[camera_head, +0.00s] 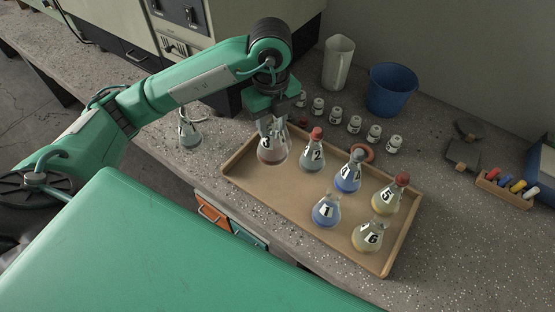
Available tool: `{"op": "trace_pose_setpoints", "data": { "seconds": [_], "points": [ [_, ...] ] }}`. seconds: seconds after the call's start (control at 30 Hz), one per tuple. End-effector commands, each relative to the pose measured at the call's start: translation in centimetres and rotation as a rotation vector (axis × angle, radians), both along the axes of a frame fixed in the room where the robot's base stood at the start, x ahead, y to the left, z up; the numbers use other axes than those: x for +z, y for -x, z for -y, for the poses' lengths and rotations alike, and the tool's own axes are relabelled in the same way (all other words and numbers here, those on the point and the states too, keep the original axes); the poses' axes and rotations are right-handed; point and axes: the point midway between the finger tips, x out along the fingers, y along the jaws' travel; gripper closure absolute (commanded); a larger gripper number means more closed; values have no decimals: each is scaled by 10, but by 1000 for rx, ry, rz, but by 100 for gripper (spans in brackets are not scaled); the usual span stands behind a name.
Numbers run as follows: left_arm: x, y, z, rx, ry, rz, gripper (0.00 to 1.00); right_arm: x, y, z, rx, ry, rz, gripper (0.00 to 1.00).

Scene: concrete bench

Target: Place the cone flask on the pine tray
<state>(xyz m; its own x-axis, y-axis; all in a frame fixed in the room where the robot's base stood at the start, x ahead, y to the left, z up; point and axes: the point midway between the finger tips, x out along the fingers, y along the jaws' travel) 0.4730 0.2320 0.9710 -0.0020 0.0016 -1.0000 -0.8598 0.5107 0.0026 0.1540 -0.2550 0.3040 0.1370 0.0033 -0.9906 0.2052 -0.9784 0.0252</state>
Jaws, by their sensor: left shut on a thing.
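My left gripper (272,124) points down and is shut on the neck of a cone flask marked 3 (272,150), which has a little reddish liquid at its bottom. The flask is upright at the back left corner of the pine tray (270,186); I cannot tell whether its base touches the tray. Flask 2 (312,157) stands close to its right. Flasks 4 (347,178), 5 (387,200), 1 (325,212) and 6 (369,237) also stand in the tray. Another cone flask (189,134) stands on the bench left of the tray. My right gripper is not in view.
Several small jars (354,124) line the bench behind the tray. A clear jug (338,62) and a blue bucket (391,89) stand further back. A wooden holder (497,189) with coloured markers is at the right. The tray's front left is bare.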

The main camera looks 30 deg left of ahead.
Motion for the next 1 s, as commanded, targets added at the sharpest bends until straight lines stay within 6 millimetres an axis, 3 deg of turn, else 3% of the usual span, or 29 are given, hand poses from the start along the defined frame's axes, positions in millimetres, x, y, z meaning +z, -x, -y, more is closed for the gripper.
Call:
{"op": "trace_pose_setpoints", "data": {
  "seconds": [0.33,0.67,1.0],
  "points": [
    [-76,1,0,0,0,-4,100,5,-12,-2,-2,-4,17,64],
    [-96,0,0,0,-1,-1,100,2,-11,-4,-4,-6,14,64],
    [-136,0,0,-1,0,0,100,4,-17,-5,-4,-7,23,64]
  ]
}}
